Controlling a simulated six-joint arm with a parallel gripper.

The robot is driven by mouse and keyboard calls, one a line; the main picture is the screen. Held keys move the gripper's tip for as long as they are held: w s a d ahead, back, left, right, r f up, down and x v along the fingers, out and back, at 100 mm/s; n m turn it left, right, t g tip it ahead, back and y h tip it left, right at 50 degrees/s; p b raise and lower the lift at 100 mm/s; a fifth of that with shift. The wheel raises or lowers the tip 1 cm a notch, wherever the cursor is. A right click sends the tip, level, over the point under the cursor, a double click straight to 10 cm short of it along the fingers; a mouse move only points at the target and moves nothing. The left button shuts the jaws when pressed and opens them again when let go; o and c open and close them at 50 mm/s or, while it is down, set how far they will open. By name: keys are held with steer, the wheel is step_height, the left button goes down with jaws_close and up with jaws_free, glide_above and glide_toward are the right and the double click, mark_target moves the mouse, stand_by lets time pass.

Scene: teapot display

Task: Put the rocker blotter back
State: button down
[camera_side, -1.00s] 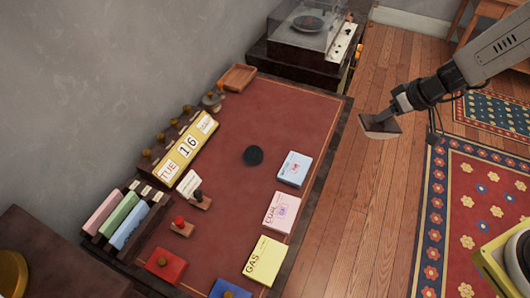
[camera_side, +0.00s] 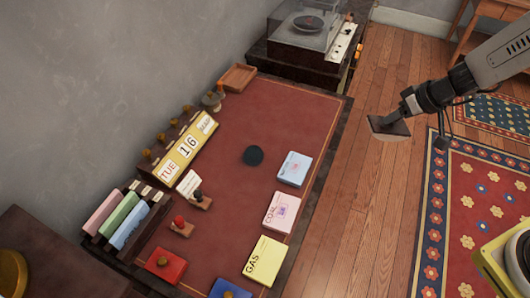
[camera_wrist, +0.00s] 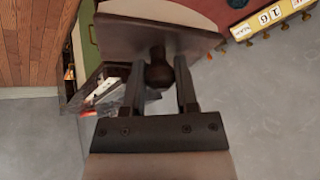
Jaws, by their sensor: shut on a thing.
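The rocker blotter (camera_side: 388,126) has a dark flat top and a pale curved underside. It hangs in the air in the side view, right of the desk and above the wooden floor. My gripper (camera_side: 406,108) is shut on its knob. In the wrist view, the two fingers of my gripper (camera_wrist: 159,92) stand on either side of the dark round knob, with the rocker blotter (camera_wrist: 150,35) beyond them, its pale underside partly showing at the top.
The red-topped desk (camera_side: 310,110) bears an empty wooden tray (camera_side: 238,77) at its far left corner, a yellow calendar (camera_side: 188,146), a black round object (camera_side: 253,155), stamps and several coloured card stacks. A record player (camera_side: 308,35) stands behind it. The desk's far right is clear.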

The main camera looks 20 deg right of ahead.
steer(key=s+a+f+n+g+y, duration=0.1)
steer(key=s+a+f+n+g, duration=0.15)
steer(key=a+n, duration=0.85)
steer(key=s+a+f+n+g, duration=0.1)
steer(key=a+f+n, duration=0.15)
steer(key=a, duration=1.65)
steer(key=shift+m, duration=0.25)
steer(key=shift+w+a+f, duration=1.2)
steer(key=shift+w+f, duration=0.4)
steer(key=shift+w, duration=0.3)
steer(key=shift+w+a+f, duration=1.2)
steer(key=shift+w+f, duration=0.35)
steer(key=shift+w, duration=0.3)
steer(key=shift+w+a+f, duration=1.2)
steer(key=shift+w+f, duration=0.4)
steer(key=shift+w, duration=0.3)
steer(key=shift+w+a+f, duration=0.1)
steer(key=shift+w+f, duration=0.05)
steer(key=shift+f, duration=1.55)
steer(key=shift+f, duration=0.2)
